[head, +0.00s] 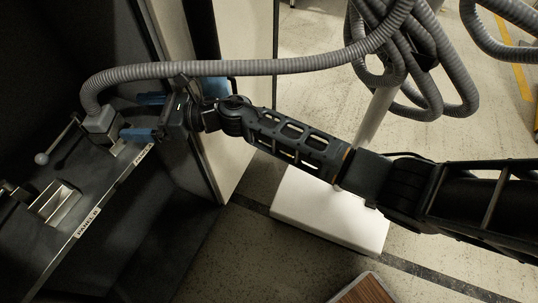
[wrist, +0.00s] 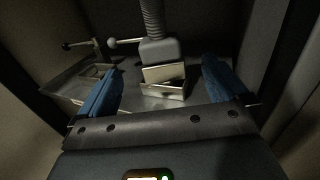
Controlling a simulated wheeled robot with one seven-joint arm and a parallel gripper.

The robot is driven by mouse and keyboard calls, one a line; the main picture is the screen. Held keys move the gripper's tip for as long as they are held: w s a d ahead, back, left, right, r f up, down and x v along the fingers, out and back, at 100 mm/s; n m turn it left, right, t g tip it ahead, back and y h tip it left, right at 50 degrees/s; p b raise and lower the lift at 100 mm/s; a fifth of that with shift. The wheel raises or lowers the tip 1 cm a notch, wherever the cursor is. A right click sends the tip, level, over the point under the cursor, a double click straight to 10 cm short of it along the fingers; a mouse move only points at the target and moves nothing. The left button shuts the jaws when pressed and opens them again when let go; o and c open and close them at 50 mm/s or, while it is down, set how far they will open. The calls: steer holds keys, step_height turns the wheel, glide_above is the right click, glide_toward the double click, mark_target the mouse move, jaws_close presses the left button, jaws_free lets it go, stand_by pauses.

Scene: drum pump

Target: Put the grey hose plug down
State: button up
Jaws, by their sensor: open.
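The grey hose plug (head: 102,122) is a block on the end of a ribbed grey hose (head: 250,67). It sits at a metal holder on a dark ledge (head: 97,205) in the head view. In the wrist view the plug (wrist: 160,50) stands upright over the metal holder (wrist: 163,88); how deep it sits is not clear. My gripper (head: 141,116) is open, its blue fingers spread apart just to the right of the plug. In the wrist view my gripper (wrist: 162,72) has one finger on either side of the plug's line, with clear gaps to both.
A ball-ended lever (head: 42,158) stands beside the plug, and an empty metal holder (head: 60,203) lies nearer on the ledge. A pale cabinet panel (head: 236,110) is close behind my wrist. The hose arches above my arm to a coiled bundle (head: 425,60).

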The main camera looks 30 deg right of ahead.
steer(key=s+a+r+m+t+h, duration=0.1)
steer(key=s+a+r+m+t, duration=0.25)
steer(key=s+m, duration=0.5)
steer(key=s+a+r+m+t+h, duration=0.15)
steer(key=s+m+t, duration=0.35)
steer(key=m, duration=0.6)
steer(key=s+d+f+m+h, duration=0.2)
steer(key=s+d+m+h, duration=0.4)
steer(key=s+m, duration=0.45)
steer(key=s+d+f+m+h, duration=0.2)
steer(key=s+d+m+h, duration=0.4)
steer(key=s+m, duration=0.5)
steer(key=s+d+r+m+g, duration=0.2)
steer(key=s+d+m, duration=0.1)
steer(key=s+d, duration=0.3)
steer(key=s+d+r+m+g, duration=0.1)
steer(key=s+d+m+g, duration=0.1)
steer(key=s+d, duration=0.5)
steer(key=s+m, duration=0.1)
steer(key=s, duration=0.1)
steer(key=shift+s+r, duration=0.4)
steer(key=shift+d+f, duration=0.1)
steer(key=shift+d, duration=0.05)
